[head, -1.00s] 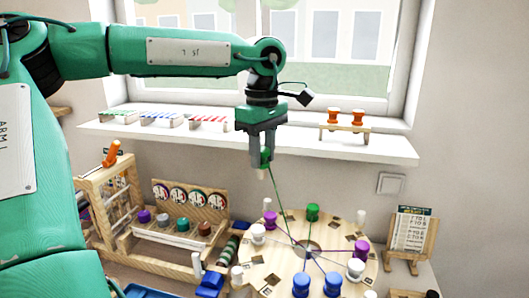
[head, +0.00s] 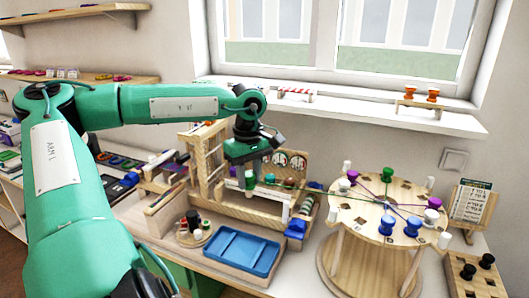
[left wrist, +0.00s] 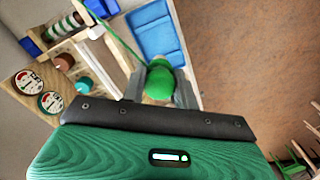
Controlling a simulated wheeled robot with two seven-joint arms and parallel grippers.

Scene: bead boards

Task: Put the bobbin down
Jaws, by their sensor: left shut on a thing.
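My left gripper (head: 249,184) is shut on a green bobbin (head: 249,179) and holds it in the air in front of the wooden bobbin rack (head: 262,208). In the left wrist view the green bobbin (left wrist: 159,84) sits between the fingers (left wrist: 160,92). A green thread runs from it to the round board (head: 372,214) on the right, which carries several purple, white and blue bobbins. The left wrist view shows the rack's round labels (left wrist: 50,102), a brown bobbin (left wrist: 64,62) and a teal one (left wrist: 84,84). My right gripper is not in view.
A blue tray (head: 243,250) lies on the table in front of the rack. A small round stand (head: 193,236) with little pots is left of it. A blue block (head: 296,228) stands between rack and round board. A wooden frame (head: 207,160) rises at the rack's left.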

